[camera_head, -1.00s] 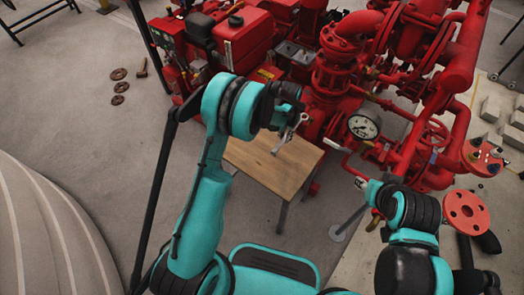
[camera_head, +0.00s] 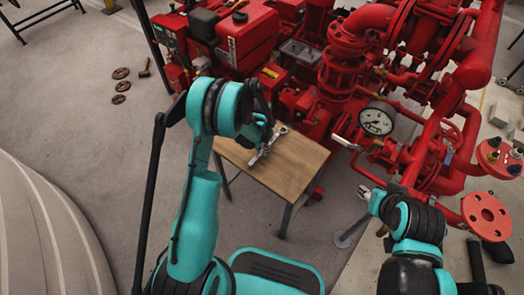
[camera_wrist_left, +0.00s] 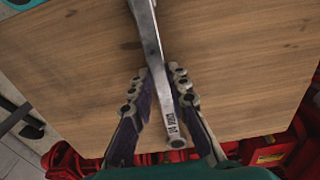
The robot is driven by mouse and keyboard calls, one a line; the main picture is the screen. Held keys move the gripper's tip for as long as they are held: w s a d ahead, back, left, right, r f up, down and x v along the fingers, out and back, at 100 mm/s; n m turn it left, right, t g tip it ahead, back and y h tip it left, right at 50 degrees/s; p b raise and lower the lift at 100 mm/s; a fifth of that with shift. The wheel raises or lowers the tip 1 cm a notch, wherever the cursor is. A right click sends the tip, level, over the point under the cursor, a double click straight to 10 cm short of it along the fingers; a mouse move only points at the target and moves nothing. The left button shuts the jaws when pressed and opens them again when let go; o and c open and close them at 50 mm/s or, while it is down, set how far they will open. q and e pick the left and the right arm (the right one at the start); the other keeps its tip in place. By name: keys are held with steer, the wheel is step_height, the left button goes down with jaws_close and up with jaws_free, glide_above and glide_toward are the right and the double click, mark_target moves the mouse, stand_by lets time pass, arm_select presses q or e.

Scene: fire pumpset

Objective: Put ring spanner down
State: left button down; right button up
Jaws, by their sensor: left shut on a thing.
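The ring spanner (camera_head: 267,148) is a grey metal tool with lettering on its shank. It lies along or just above the top of the wooden table (camera_head: 298,170); I cannot tell whether it touches. My left gripper (camera_head: 262,137) is over the table and shut on the spanner. In the left wrist view, the left gripper (camera_wrist_left: 160,78) has its fingers on either side of the spanner (camera_wrist_left: 155,55), whose far end leaves the top edge. My right gripper (camera_head: 366,194) is right of the table and away from the spanner. Its small fingers do not show whether they are open.
The red pumpset (camera_head: 330,75) stands close behind and right of the table. A white pressure gauge (camera_head: 377,120) and red pipes are near my right arm. Rusty flanges (camera_head: 120,86) and a hammer (camera_head: 145,66) lie on the left floor. The table's right part is clear.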

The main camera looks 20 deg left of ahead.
arm_select(q)
steer(key=shift+r, duration=0.1)
steer(key=c, duration=1.5)
jaws_free()
steer(key=shift+o, duration=0.2)
steer(key=s+r+n+t+p, duration=0.1)
steer(key=s+r+p, duration=0.1)
steer(key=r, duration=0.9)
steer(key=s+r+t+p, duration=0.1)
steer(key=s+r+p, duration=0.15)
steer(key=r, duration=0.85)
steer(key=s+r+n+t, duration=0.1)
steer(key=s+r+t, duration=0.1)
steer(key=s+r, duration=0.3)
steer(key=s+d+r+n+t, duration=0.1)
steer(key=s+r, duration=0.5)
steer(key=s, duration=0.7)
steer(key=shift+d+n+t, duration=0.2)
steer(key=shift+n+t, duration=0.3)
steer(key=shift+t, duration=0.4)
